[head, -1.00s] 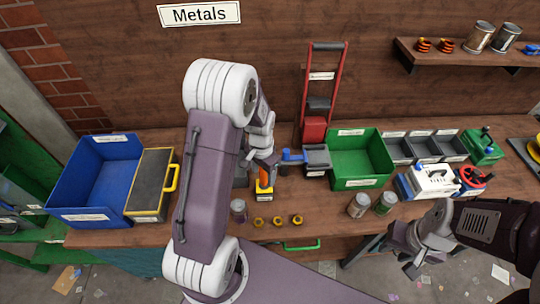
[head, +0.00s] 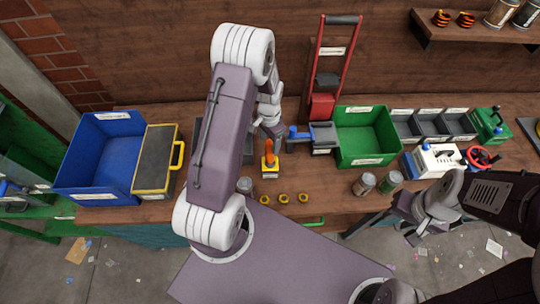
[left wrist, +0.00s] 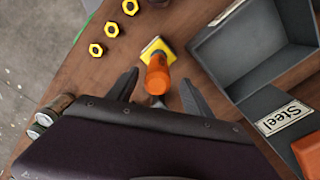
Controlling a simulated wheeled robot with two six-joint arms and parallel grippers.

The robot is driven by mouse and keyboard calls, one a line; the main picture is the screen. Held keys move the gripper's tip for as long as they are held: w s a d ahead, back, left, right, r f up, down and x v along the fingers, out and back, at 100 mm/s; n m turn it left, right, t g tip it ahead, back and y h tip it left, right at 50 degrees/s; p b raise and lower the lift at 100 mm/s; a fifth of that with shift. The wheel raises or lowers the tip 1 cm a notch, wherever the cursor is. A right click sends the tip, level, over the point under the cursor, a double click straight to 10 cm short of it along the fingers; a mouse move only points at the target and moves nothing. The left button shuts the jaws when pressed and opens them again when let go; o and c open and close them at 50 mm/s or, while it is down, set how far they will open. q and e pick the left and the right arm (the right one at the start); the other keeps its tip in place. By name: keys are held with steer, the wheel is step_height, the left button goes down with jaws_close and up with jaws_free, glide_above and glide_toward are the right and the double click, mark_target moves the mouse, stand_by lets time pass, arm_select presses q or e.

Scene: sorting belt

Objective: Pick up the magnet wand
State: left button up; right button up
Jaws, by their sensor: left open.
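The magnet wand (head: 269,156) has an orange handle and stands upright in a yellow square base (head: 270,172) on the bench. My left gripper (head: 272,128) is just behind and above it in the head view. In the left wrist view the orange wand (left wrist: 158,75) shows between and ahead of the two dark, spread fingertips of my left gripper (left wrist: 157,90). The left gripper is open and holds nothing; contact with the wand cannot be told. My right gripper (head: 410,225) hangs low at the right, away from the wand, and its jaws are unclear.
A blue bin (head: 75,180) and a black-topped yellow case (head: 154,160) stand left. A grey tray (head: 322,136) and green bin (head: 367,158) stand right. Several yellow nuts (head: 284,198) lie along the front edge, near jars (head: 364,184). A Steel-labelled grey bin (left wrist: 255,40) is close by.

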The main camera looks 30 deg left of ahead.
mark_target(270, 152)
arm_select(q)
steer(key=shift+f, duration=0.85)
steer(key=shift+d+f+p, duration=0.15)
steer(key=shift+f+p, duration=0.3)
steer(key=shift+p, duration=0.1)
step_height(270, 152, down, 4)
steer(key=shift+r+p, duration=0.1)
steer(key=shift+p, duration=0.55)
steer(key=shift+f, duration=0.3)
jaws_close()
